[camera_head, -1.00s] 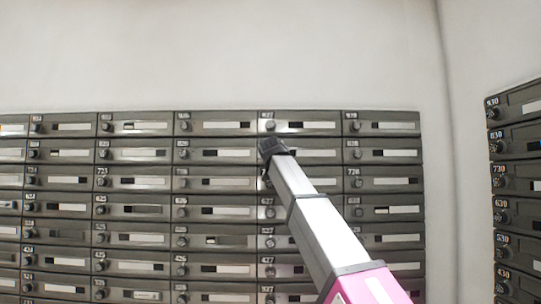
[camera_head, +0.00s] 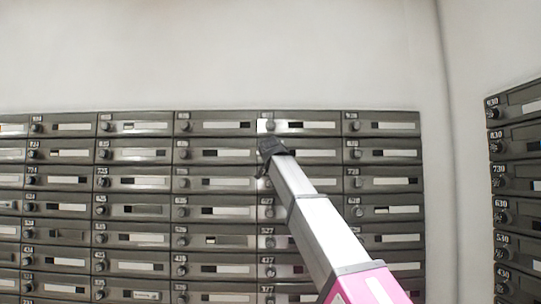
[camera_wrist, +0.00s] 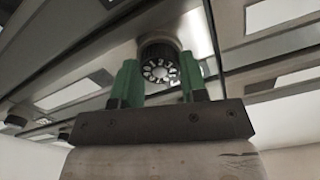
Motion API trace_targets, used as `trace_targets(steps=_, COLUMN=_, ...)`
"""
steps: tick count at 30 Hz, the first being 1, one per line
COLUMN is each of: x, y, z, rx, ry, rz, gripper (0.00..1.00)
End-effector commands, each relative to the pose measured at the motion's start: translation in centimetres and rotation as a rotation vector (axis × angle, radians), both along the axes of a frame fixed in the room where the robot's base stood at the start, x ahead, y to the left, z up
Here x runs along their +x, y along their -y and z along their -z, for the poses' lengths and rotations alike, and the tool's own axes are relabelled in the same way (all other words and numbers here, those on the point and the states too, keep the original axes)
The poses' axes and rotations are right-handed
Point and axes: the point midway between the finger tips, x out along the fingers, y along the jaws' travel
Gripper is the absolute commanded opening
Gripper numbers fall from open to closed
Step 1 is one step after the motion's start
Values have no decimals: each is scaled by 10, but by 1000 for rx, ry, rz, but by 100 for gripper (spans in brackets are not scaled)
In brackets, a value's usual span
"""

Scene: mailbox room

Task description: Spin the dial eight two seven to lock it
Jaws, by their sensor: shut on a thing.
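The dial (camera_wrist: 160,68) is a black round knob with white digits on its face, mounted on a dark mailbox door. My gripper (camera_wrist: 160,82) has two green fingers, one on each side of the dial, and it is shut on it. In the head view my gripper (camera_head: 268,150) is at the second row from the top, in the column left of the last one. There it hides the dial and the number plate of that box. The digits on the dial are too small to tell its setting.
Rows of grey mailboxes (camera_head: 222,125) with knobs and pale label slots fill the wall. A second bank (camera_head: 516,165) stands on the right wall. The wall above (camera_head: 220,55) is bare. Neighbouring knobs sit close above and below my gripper.

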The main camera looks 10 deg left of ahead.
Motion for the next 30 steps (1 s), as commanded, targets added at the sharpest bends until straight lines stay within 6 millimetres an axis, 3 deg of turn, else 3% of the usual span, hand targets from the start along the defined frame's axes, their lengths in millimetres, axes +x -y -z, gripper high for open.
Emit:
trace_targets(steps=1, x=0, y=0, z=2, rx=-1, ry=-4, rz=1, gripper=16)
trace_targets(steps=2, x=0, y=0, z=2, rx=-1, ry=-4, rz=1, gripper=43)
trace_targets(steps=4, x=0, y=0, z=2, rx=-1, ry=-4, rz=1, gripper=65)
trace_targets(steps=17, x=-6, y=2, z=1, rx=-1, ry=-1, rz=1, gripper=65)
trace_targets(steps=23, x=-29, y=8, z=2, rx=0, ry=0, rz=0, gripper=65)
trace_targets(steps=30, x=-73, y=18, z=3, rx=0, ry=-1, rz=-1, gripper=65)
